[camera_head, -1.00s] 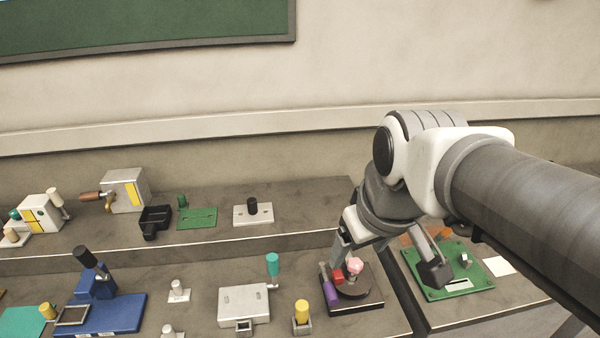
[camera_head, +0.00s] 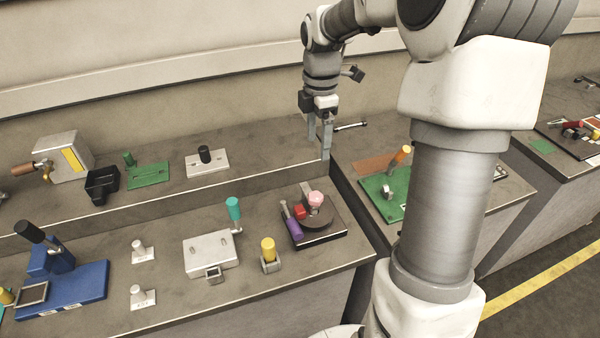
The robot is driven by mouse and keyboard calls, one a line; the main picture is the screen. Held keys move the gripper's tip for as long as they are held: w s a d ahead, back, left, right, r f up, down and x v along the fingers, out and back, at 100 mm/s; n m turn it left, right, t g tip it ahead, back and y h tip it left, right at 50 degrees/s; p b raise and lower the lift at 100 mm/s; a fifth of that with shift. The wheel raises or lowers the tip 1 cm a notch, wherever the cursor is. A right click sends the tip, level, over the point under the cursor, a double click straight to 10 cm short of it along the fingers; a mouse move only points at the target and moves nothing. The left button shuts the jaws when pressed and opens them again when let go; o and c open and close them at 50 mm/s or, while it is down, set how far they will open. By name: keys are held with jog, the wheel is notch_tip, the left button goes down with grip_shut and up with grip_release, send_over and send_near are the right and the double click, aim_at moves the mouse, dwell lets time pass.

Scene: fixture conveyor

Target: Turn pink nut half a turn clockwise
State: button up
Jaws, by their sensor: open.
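The pink nut (camera_head: 316,198) sits on top of a dark round fixture on a black base plate (camera_head: 325,236), near the right end of the front bench. A red block (camera_head: 299,210) and a purple piece (camera_head: 295,229) stand at its left side. My gripper (camera_head: 320,150) points down with two grey fingers apart and nothing between them. In the picture it is above the nut, apart from it, over the area of the raised back shelf's right end. The nut is in full view.
A yellow-topped post (camera_head: 268,250) and a white box fixture with a teal handle (camera_head: 233,209) stand left of the nut. A green board (camera_head: 385,190) with an orange-topped post lies on the right table, partly hidden by my arm. A raised shelf edge runs behind.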

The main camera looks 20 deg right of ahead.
aim_at(315, 196)
notch_tip(315, 196, down, 18)
jog(key=shift+r+b, duration=0.2)
jog(key=shift+b, duration=0.3)
grip_shut()
dwell(0.3)
